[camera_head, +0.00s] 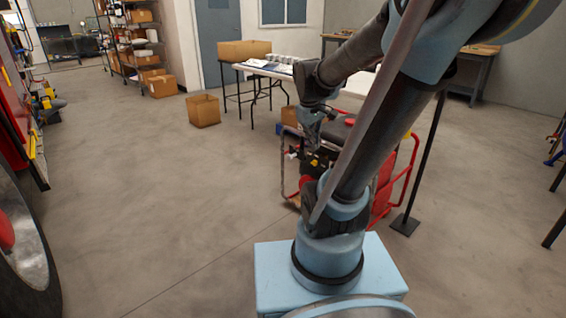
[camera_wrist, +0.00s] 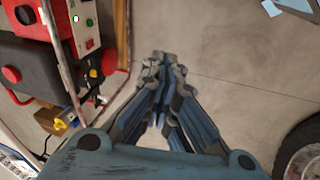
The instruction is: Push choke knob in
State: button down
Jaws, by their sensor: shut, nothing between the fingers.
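The pump machine with a red tube frame (camera_head: 411,182) stands on the floor behind my arm, which hides part of it. In the wrist view its red and black body (camera_wrist: 28,60) fills the left side. I cannot tell which part is the choke knob. My gripper (camera_wrist: 163,58) is shut and empty, over bare floor to the right of the machine in the wrist view. It also shows beside the machine in the head view (camera_head: 314,143).
A table (camera_head: 268,68) with papers and cans stands behind the machine. Cardboard boxes (camera_head: 203,110) lie on the floor. A thin post on a dark base plate (camera_head: 405,225) stands right of the machine. A large wheel (camera_head: 22,245) is at left. The middle floor is clear.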

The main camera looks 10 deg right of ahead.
aim_at(291, 157)
jog(key=w+a+f+n+h, duration=0.1)
jog(key=w+f+n, duration=0.15)
jog(key=w, duration=0.85)
jog(key=w+a+f+n+t+h, duration=0.1)
jog(key=w+n, duration=0.3)
jog(key=w, duration=0.6)
jog(key=w+a+f+n+h, duration=0.1)
jog(key=w+f+n, duration=0.15)
jog(key=w, duration=0.85)
jog(key=w+a+f+n, duration=0.2)
jog(key=w+f, duration=0.4)
jog(key=f, duration=0.3)
jog(key=w+a+f+n+t+h, duration=0.1)
jog(key=w+a+f+n, duration=0.2)
jog(key=w+f+n, duration=0.2)
jog(key=w+a+f+n+h, duration=0.1)
jog(key=w+a+f+n, duration=0.2)
jog(key=w+f, duration=0.5)
notch_tip(291, 157, down, 5)
jog(key=shift+a+r+t, duration=0.15)
jog(key=shift+a+t, duration=0.05)
jog(key=shift+t, duration=0.2)
jog(key=w+d+f, duration=0.6)
jog(key=d+f, duration=0.1)
jog(key=d, duration=0.2)
jog(key=shift+w, duration=0.3)
